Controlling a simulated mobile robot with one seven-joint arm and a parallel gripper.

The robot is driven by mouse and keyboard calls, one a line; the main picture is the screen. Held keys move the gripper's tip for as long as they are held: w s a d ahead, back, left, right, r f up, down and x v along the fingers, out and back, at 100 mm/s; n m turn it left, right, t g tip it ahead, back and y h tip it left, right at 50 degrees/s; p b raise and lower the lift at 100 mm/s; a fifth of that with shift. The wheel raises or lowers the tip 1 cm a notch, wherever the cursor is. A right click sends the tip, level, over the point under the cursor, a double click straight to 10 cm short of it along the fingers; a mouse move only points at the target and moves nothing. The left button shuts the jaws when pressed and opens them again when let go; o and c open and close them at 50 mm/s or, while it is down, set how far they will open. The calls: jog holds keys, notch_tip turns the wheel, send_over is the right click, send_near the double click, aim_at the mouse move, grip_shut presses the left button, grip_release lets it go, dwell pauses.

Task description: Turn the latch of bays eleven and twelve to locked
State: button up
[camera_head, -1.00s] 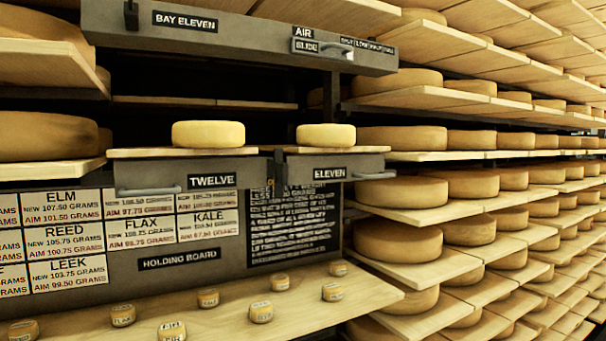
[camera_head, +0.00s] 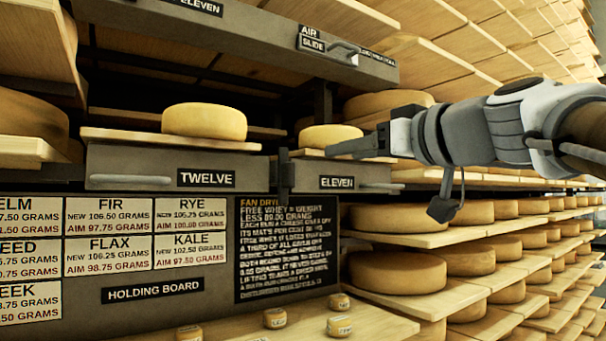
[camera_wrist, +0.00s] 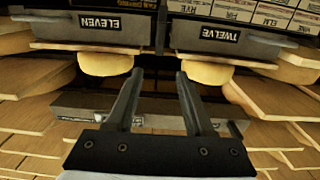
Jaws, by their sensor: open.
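The bay twelve drawer front (camera_head: 130,174) and the bay eleven drawer front (camera_head: 358,172) sit side by side, labelled TWELVE and ELEVEN. A narrow dark upright piece (camera_head: 284,172) stands in the gap between them; it may be the latch, but its setting cannot be read. My gripper (camera_head: 332,150) reaches in from the right, in front of the bay eleven cheese. In the wrist view, which is upside down, my gripper (camera_wrist: 158,74) is open and empty. Its two fingers point toward the gap between the ELEVEN front (camera_wrist: 92,30) and the TWELVE front (camera_wrist: 235,42), apart from both.
Pale cheeses rest on the boards above twelve (camera_head: 205,121) and eleven (camera_head: 330,136). A grey overhead beam (camera_head: 260,35) with an AIR SLIDE handle runs above. The holding board (camera_head: 90,275) is below, over a shelf with small labelled cheeses. Loaded cheese racks (camera_head: 420,270) fill the right side.

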aim_at(293, 162)
jog(key=p+x, duration=0.4)
jog(key=x, duration=1.3)
jog(key=shift+a+p, duration=0.1)
jog(key=shift+p, duration=0.3)
grip_shut()
